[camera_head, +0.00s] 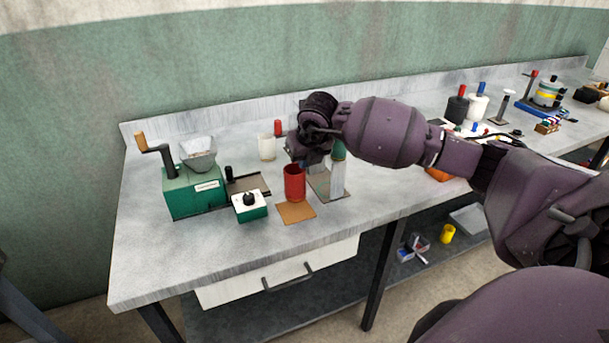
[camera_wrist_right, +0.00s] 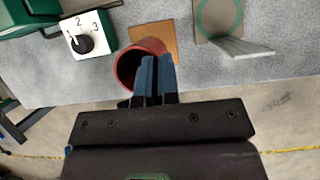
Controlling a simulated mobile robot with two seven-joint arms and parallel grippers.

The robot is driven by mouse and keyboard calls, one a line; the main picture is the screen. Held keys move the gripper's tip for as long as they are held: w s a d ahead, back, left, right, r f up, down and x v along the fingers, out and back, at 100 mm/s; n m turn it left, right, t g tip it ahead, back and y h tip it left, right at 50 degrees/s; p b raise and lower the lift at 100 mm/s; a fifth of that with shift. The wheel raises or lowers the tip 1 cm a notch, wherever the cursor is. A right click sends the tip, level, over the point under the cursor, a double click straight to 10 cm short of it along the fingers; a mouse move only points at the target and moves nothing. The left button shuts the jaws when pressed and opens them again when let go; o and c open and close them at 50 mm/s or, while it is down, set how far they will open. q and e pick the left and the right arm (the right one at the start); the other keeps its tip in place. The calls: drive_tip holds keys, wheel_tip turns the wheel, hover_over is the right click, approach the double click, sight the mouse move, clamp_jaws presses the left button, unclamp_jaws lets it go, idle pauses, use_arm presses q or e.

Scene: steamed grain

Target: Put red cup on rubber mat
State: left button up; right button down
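The red cup (camera_head: 294,184) is upright, just behind the brown square mat (camera_head: 296,213) in the head view. In the right wrist view the cup (camera_wrist_right: 128,68) overlaps the brown mat (camera_wrist_right: 163,38), so it appears held over it; the height of its base is unclear. My right gripper (camera_head: 303,163) reaches down at the cup's rim. Its blue fingers (camera_wrist_right: 156,72) are close together on the cup's wall at the right side of the rim, partly hiding the opening. My left gripper is out of view.
A white and green dial box (camera_head: 249,206) and a green grinder (camera_head: 193,192) stand left of the cup. A flat plate with a green ring (camera_wrist_right: 218,15) and an upright pale piece (camera_head: 337,178) are close on the right. The table's front left is clear.

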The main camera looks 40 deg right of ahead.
sight(295, 183)
wheel_tip(295, 183, down, 5)
drive_tip(key=shift+r, duration=0.1)
idle(0.3)
drive_tip(key=c, duration=1.4)
unclamp_jaws()
drive_tip(key=shift+o, duration=0.2)
